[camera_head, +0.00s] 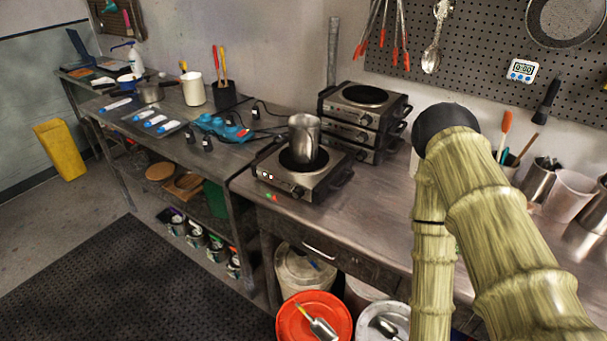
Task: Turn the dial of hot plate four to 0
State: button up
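One hot plate (330,181) stands alone near the front edge of the metal counter, with a metal pitcher (304,140) upright on its burner. A small dial (298,192) shows on its front panel; the setting is too small to read. Behind it, to the right, several more hot plates (368,112) are stacked, with small dials on their fronts. I cannot tell which one is number four. My arm (500,220) fills the right side, its bent black-capped part right of the stack. My gripper is not visible.
Free counter (395,205) lies between the hot plates and my arm. Small blue and black items lie on the lower table at left. A red-lidded bucket (315,312) stands below the counter front. A pegboard (480,60) with utensils hangs behind.

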aim_at(297, 192)
jog(key=z, duration=1.45)
jog(key=k, duration=1.25)
jog(key=u, duration=1.95)
jog(key=i, duration=0.5)
jog(key=u, duration=0.05)
